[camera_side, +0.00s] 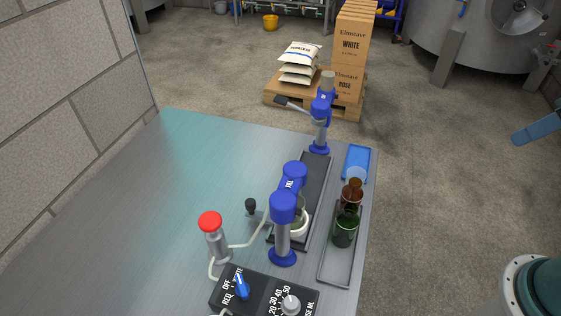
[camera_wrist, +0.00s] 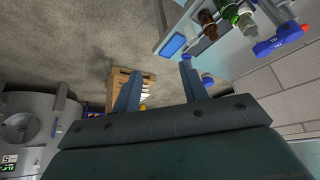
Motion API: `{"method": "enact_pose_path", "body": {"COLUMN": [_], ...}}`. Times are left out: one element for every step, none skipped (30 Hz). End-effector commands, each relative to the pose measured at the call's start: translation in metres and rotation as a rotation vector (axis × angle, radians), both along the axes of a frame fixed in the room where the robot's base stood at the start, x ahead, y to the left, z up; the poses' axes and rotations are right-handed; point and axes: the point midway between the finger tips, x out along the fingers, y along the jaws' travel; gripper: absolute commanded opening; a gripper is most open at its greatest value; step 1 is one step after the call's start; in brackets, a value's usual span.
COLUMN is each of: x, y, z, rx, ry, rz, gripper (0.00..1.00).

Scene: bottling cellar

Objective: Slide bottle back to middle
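A pale bottle with some green showing (camera_side: 299,223) stands on the black track (camera_side: 317,180) of the bench machine, at the near end. Blue machine parts partly hide it. A whitish bottle shape (camera_wrist: 246,22) beside the blue machine in the wrist view appears to be the same one. A brown bottle (camera_side: 352,194) and a green bottle (camera_side: 344,232) stand in the grey tray (camera_side: 336,277) right of the track. My gripper (camera_wrist: 160,70) is open and empty, its two fingers wide apart, away from the bottles and beyond the bench edge.
Two blue-topped machine heads (camera_side: 321,105) (camera_side: 283,207) stand along the track. A red button post (camera_side: 212,235) and a dial box (camera_side: 262,293) are near the front. A blue tray (camera_side: 357,160) lies at the right edge. The bench's left side is clear.

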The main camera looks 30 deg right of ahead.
Motion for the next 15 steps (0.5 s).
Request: {"method": "enact_pose_path", "body": {"x": [0.004,0.007,0.011,0.015,0.019,0.026,0.03,0.036,0.043,0.049,0.055,0.063,0.068,0.074,0.082], "y": [0.002,0.003,0.004,0.006,0.007,0.01,0.012,0.014,0.018,0.02,0.024,0.028,0.031,0.034,0.039], "z": [0.002,0.004,0.007,0.009,0.012,0.015,0.017,0.02,0.023,0.026,0.028,0.031,0.033,0.034,0.036], "rx": [0.005,0.01,0.016,0.022,0.028,0.035,0.042,0.049,0.057,0.064,0.071,0.079,0.086,0.091,0.099], "ry": [0.008,0.011,0.019,0.024,0.031,0.039,0.046,0.054,0.065,0.074,0.082,0.092,0.102,0.111,0.122], "rz": [-0.003,-0.007,-0.012,-0.017,-0.022,-0.03,-0.035,-0.043,-0.052,-0.06,-0.067,-0.078,-0.086,-0.094,-0.104], "gripper": [0.43,0.43,0.43,0.43,0.43,0.43,0.43,0.43,0.43,0.43,0.43,0.43,0.43,0.43,0.43]}}
